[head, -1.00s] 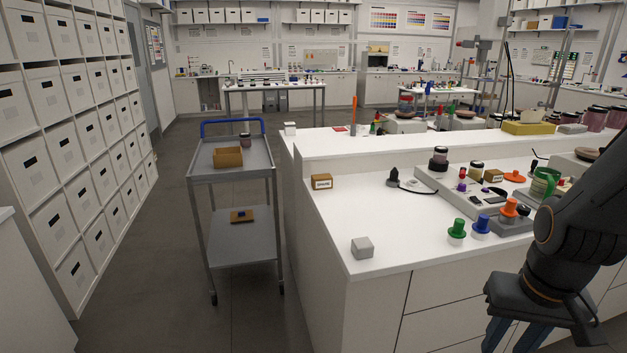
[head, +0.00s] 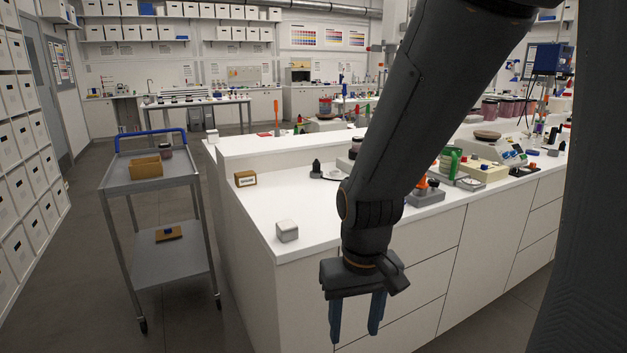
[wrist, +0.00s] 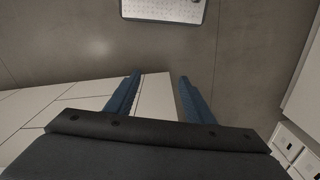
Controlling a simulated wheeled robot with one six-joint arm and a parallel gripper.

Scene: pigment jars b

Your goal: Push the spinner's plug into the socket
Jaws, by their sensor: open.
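A small black upright piece that looks like the plug (head: 316,168) stands on the white counter in the head view, with a dark cable running right from it. The cable's far end and the things there are hidden behind my arm. I cannot make out the spinner or the socket for certain. My gripper (head: 356,318) is open and empty, its blue fingers pointing down in front of the counter's drawer fronts, below the counter top. In the wrist view the two fingers (wrist: 160,82) are apart with nothing between them; neither plug nor socket shows there.
A small wooden box with a label (head: 246,179) and a grey cube (head: 287,231) sit on the counter (head: 262,205). White storage boxes (head: 25,130) line the far left.

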